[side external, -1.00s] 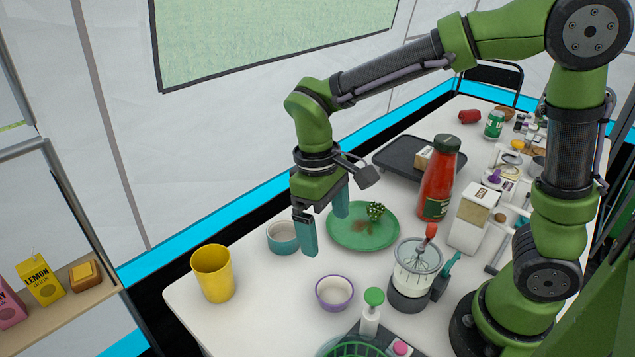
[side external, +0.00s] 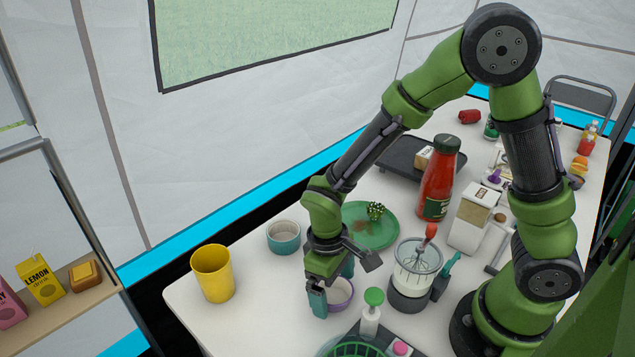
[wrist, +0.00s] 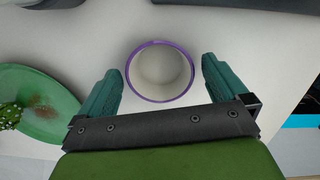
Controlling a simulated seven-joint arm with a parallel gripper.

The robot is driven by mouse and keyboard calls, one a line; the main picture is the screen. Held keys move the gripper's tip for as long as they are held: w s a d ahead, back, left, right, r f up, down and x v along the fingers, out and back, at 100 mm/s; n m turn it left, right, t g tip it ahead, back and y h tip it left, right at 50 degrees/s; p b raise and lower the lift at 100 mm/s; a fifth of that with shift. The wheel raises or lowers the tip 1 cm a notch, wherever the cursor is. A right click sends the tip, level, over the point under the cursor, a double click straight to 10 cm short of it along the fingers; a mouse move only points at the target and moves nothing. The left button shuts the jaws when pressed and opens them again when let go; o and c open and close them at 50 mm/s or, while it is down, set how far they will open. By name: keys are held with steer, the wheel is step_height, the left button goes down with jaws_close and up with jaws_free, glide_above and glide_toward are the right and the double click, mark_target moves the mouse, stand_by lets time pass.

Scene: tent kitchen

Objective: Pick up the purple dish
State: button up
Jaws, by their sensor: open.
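The purple dish (side external: 341,293) is a small round bowl with a purple rim and pale inside, upright on the white table. In the side view my gripper (side external: 333,289) is low over it and partly hides it. In the wrist view the purple dish (wrist: 160,72) looks empty and lies ahead, centred between my two teal fingers. My gripper (wrist: 163,82) is open with nothing between the fingers that I can see held. I cannot tell whether a finger touches the dish.
A green plate (side external: 378,236) with food, a teal bowl (side external: 283,237) and a yellow cup (side external: 212,273) stand behind and left. A blender (side external: 415,270), a green-topped bottle (side external: 370,312) and a green basket (side external: 355,349) crowd the right and front. Bare table lies left of the dish.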

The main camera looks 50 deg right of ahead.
steer(key=shift+f, duration=0.2)
steer(key=c, duration=1)
